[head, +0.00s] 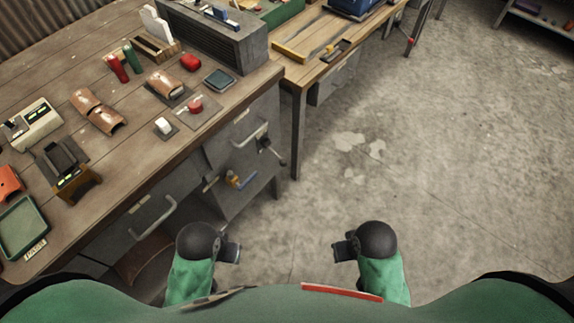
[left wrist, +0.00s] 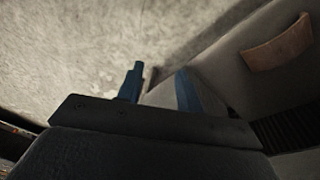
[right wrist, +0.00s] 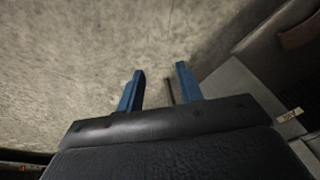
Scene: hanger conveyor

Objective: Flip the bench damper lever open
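A small red-knobbed piece (head: 195,106) sits on a flat plate near the front right edge of the wooden bench (head: 225,96). A white-knobbed piece (head: 163,126) on a dark plate stands just left of it. I cannot tell for sure which fitting is the damper lever. My left gripper (head: 233,252) is in front of the bench, low and apart from it; its blue fingers are parted and empty in the left wrist view (left wrist: 158,90). My right gripper (head: 343,248) is over the floor to the right; its fingers are parted in the right wrist view (right wrist: 160,88).
Copper half-shells (head: 97,111), a green tray (head: 22,226), a cream device (head: 32,123) and red and green cylinders (head: 118,68) crowd the bench. Grey drawers with handles (head: 250,133) are below. A second table (head: 345,35) stands behind. The concrete floor on the right is clear.

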